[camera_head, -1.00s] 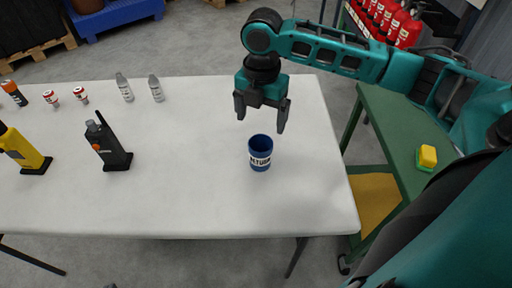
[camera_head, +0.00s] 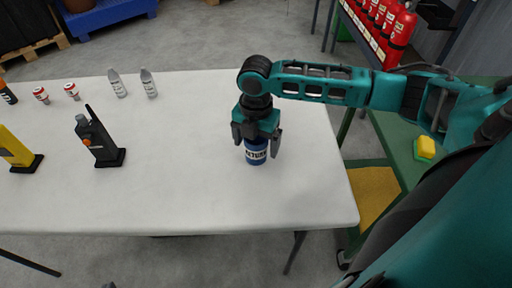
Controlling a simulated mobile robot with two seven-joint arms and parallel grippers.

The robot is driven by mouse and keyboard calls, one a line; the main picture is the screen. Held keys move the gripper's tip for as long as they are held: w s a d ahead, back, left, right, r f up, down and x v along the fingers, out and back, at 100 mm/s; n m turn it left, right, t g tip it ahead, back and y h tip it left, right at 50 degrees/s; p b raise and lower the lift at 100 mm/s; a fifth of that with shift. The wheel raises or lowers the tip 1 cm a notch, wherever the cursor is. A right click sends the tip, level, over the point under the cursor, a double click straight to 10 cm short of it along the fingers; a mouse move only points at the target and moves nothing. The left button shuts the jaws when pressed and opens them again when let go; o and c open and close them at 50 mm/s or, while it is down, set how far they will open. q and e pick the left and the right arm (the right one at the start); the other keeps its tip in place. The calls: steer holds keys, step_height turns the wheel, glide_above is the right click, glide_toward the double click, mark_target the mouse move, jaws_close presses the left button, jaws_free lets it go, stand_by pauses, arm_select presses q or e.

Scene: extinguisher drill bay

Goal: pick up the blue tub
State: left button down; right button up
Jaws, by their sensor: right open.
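The blue tub (camera_head: 257,157) is a small round cup with a white label with dark lettering. It stands upright on the white table (camera_head: 190,195), right of the middle. My right gripper (camera_head: 256,147) is directly above it, pointing down, with its open fingers around the tub's upper part. The gripper hides the tub's rim. Whether the fingers touch the tub I cannot tell. My left gripper is not in view.
On the table's left stand a black handheld radio (camera_head: 101,143), a yellow device (camera_head: 15,150), two grey bottles (camera_head: 149,84) and small red-and-white cans (camera_head: 72,91). A green cart (camera_head: 400,150) with a yellow sponge (camera_head: 426,147) is at the right. Red extinguishers (camera_head: 398,37) stand behind.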

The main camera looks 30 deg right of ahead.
steer(key=c, duration=1.2)
steer(key=shift+o, duration=0.2)
steer(key=shift+r, duration=0.1)
